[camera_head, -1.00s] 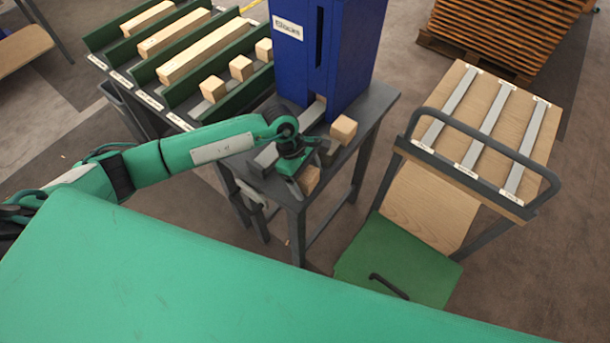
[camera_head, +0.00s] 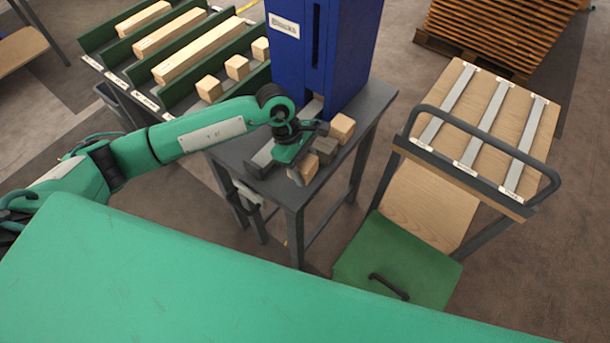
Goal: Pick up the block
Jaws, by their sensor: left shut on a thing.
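My left gripper (camera_head: 301,164) is over the front part of the grey table, its arm coming in from the left. It is shut on a pale wooden block (camera_head: 305,167), which is partly covered by the gripper. I cannot tell clearly whether this block is clear of the table top. Another wooden block (camera_head: 342,128) sits on the table to the right of the blue dispenser's foot, apart from the gripper. My right gripper is not in view.
The blue dispenser (camera_head: 318,60) stands at the back of the grey table (camera_head: 235,150). A green-railed rack (camera_head: 150,75) with beams and small blocks is at the upper left. A wooden cart (camera_head: 487,130) with a grey handle stands right. Stacked pallets (camera_head: 500,30) are behind.

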